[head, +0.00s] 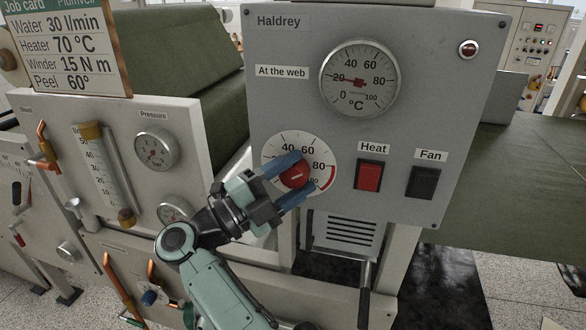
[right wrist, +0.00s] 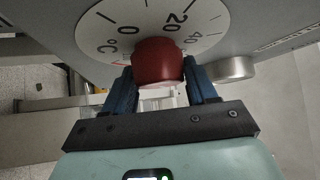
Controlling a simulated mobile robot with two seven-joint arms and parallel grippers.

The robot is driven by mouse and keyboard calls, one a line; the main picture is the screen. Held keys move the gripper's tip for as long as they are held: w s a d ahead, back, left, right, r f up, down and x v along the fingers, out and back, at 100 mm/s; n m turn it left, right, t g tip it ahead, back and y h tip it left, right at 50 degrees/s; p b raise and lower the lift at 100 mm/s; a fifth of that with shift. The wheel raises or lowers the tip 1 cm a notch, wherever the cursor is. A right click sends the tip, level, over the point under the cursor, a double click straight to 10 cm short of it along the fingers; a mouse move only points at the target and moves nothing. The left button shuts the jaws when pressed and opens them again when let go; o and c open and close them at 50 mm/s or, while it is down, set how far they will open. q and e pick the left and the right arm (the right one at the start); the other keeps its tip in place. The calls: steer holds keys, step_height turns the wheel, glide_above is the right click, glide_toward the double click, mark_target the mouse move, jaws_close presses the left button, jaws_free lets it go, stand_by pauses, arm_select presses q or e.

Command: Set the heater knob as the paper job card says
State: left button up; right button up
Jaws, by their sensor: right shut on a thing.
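The paper job card (head: 66,48) at the upper left reads Water 30 l/min, Heater 70 °C, Winder 15 N m, Peel 60°. The red heater knob (head: 296,175) sits on a white dial (head: 287,142) on the grey Haldrey panel (head: 290,72). My right gripper (head: 306,172) is shut on the knob, with blue fingers on either side. The right wrist view also shows the knob (right wrist: 158,63) between the fingers, with 0, 20 and 40 on the dial. A short white mark shows on the knob; its exact setting is unclear. My left gripper is out of view.
The round °C gauge (head: 359,78) has its needle near 20. A red Heat switch (head: 369,175) and a black Fan switch (head: 423,182) lie right of the dial. Left are the pressure gauge (head: 155,149) and a flow tube (head: 100,165). A green web (head: 500,190) runs behind the panel.

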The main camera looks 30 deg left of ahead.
stand_by(0.4)
steer(key=o, duration=1)
steer(key=v, duration=1.3)
steer(key=shift+s+a, duration=0.1)
